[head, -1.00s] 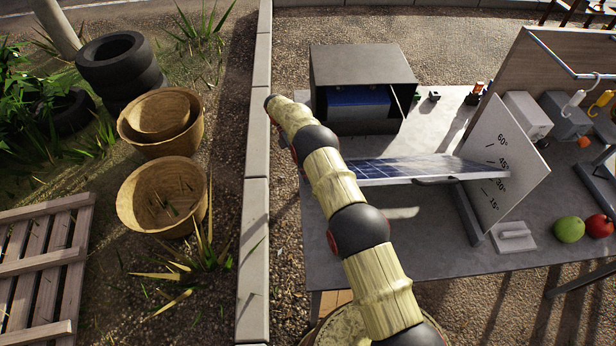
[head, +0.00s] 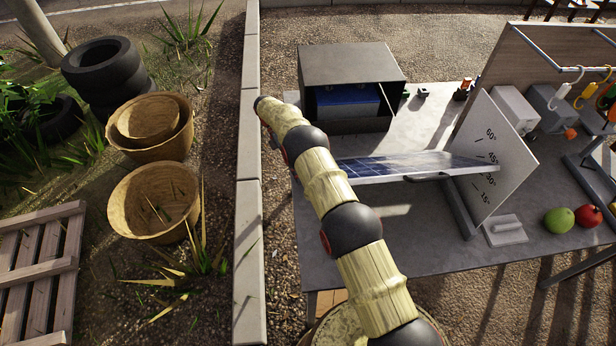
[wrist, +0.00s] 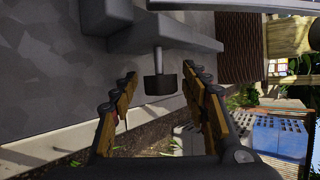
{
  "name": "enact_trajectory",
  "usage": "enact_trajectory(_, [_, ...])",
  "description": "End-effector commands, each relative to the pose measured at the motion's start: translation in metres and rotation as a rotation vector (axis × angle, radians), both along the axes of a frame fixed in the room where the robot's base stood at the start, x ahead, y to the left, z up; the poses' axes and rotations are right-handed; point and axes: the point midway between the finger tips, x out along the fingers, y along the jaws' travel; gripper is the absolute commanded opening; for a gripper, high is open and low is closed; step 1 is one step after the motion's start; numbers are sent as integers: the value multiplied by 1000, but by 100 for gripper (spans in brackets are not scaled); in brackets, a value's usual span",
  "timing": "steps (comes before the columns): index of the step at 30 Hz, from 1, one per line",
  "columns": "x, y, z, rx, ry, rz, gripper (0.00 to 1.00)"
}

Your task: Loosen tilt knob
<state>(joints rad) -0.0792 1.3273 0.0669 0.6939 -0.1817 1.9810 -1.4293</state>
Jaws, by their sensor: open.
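A dark knob (wrist: 160,86) on a short metal stem shows in the wrist view, below a dark grey bar (wrist: 170,36). My gripper (wrist: 158,75) is open, with one finger on each side of the knob. I cannot tell whether either finger touches it. In the head view, the solar panel (head: 400,166) is tilted beside a white angle board (head: 492,150) marked 15° to 60°. Its edge is near the 30° mark. The knob and my gripper cannot be made out in the head view.
The grey table (head: 420,245) holds a metal box (head: 350,65) with a blue unit inside, a white block (head: 505,230), a green fruit (head: 558,220) and a red fruit (head: 588,216). A concrete kerb (head: 248,220), baskets (head: 155,200) and tyres (head: 100,65) are left of my arm.

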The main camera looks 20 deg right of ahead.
Motion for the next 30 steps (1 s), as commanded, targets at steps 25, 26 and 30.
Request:
enact_trajectory(25, [-1,0,6,-55,-275,0,46])
enact_trajectory(26, [-1,0,7,-58,-292,1,46])
enact_trajectory(30, [0,1,7,-73,-373,2,46])
